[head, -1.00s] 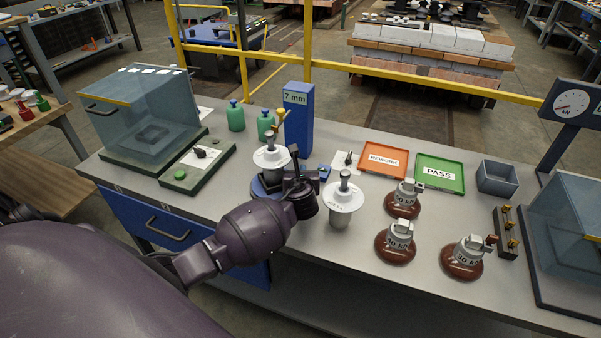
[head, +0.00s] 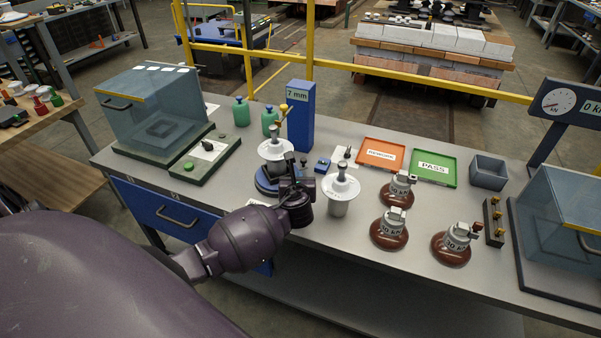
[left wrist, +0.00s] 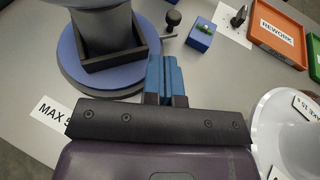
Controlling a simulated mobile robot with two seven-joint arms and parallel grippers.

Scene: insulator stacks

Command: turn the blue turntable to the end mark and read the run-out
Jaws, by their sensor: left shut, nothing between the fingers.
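The blue turntable (head: 262,186) stands on the bench and carries a white-and-grey insulator (head: 275,150). In the left wrist view the turntable (left wrist: 78,75) has a dark square holder on its disc, and a black knob (left wrist: 173,17) stands near its right edge. A blue post (head: 300,120) behind it shows "7 mm". My left gripper (head: 291,170) is at the turntable's right near side and partly hides it. In the left wrist view its blue fingers (left wrist: 165,72) are shut and empty, close beside the disc. The end mark cannot be made out.
A second insulator (head: 340,187) stands close right of my left gripper. A small blue box (head: 322,165) lies behind. The orange REWORK tray (head: 367,161) and green PASS tray (head: 417,179) lie farther right. Several brown-based pieces (head: 389,240) occupy the right front.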

